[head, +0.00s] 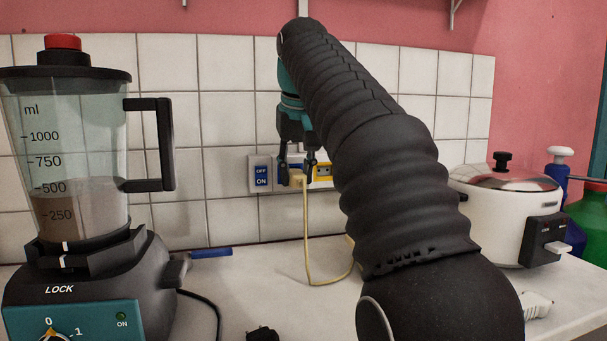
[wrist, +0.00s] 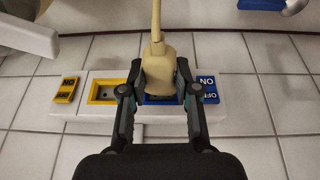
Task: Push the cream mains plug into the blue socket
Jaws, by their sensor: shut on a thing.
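My gripper (head: 297,176) is shut on the cream mains plug (head: 298,180), in front of the wall panel. In the wrist view the plug (wrist: 159,74) sits between the fingers of my gripper (wrist: 160,92), its cord rising out of the top of the picture. The blue socket (wrist: 160,99) is directly behind the plug and mostly hidden by it; only thin blue edges show. In the head view a bit of the blue socket (head: 285,170) shows beside the fingers. I cannot tell whether the plug's pins are in the socket.
A yellow socket (wrist: 105,91) and a blue on/off switch (wrist: 207,88) flank the blue socket on the white panel (wrist: 222,110). A blender (head: 75,150) stands left and a rice cooker (head: 505,210) right. The yellow cord (head: 308,250) hangs to the counter. Another plug (head: 262,334) lies in front.

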